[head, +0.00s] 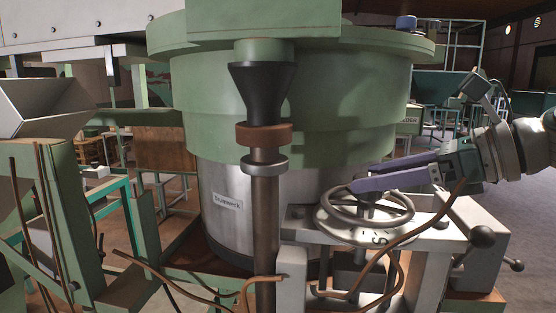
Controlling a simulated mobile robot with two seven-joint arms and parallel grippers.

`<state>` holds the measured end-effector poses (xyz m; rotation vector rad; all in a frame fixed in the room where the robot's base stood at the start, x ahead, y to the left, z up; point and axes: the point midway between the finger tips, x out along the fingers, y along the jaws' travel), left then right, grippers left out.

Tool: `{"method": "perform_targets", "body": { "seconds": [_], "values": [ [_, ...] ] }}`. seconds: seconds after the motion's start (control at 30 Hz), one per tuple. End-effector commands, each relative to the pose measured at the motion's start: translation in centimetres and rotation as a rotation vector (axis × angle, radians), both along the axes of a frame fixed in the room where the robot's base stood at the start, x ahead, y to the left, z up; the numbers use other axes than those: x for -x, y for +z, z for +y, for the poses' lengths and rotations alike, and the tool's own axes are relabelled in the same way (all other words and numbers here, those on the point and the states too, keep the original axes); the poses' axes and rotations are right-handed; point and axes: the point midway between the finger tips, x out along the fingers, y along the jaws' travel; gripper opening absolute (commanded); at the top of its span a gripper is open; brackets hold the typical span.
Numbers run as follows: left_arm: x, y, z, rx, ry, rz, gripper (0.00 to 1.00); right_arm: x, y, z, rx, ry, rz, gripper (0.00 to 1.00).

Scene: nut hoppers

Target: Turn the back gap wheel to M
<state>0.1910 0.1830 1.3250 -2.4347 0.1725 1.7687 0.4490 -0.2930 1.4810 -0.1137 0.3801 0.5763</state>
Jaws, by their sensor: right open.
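A grey metal handwheel (340,220) lies flat at the right of the head view, beside the silver drum. A pale dial plate (377,240) sits under it, and a dark letter S shows on its front side. No M is readable from here. My right gripper (362,177) comes in from the right with its two purple fingers apart, at the far side of the wheel's rim. The fingers overlap the rim in the picture, but I cannot tell whether they touch it. Nothing is held between them. My left gripper is not in view.
A large green hopper bowl (310,110) on a silver drum (232,215) fills the middle. A brown post (265,235) stands in front. Ball-ended levers (482,236) stick out right of the wheel, and a brown cable (430,228) crosses near it. Green frames stand at left.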

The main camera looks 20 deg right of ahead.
Motion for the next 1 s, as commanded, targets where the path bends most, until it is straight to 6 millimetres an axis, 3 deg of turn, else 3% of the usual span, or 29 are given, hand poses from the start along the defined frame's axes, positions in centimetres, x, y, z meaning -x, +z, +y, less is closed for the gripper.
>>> {"method": "perform_targets", "body": {
  "seconds": [0.13, 0.53, 1.0],
  "values": [
    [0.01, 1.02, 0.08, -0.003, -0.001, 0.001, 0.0, -0.98, -0.28, 0.65, -0.003, -0.001, -0.001, 0.83],
    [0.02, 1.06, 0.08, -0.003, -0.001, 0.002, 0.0, -1.33, -0.82, 0.97, 0.002, 0.001, 0.001, 0.83],
    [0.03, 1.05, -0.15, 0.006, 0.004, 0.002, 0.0, -1.31, -0.8, 0.95, 0.002, 0.001, 0.001, 0.3]
  ]
}}
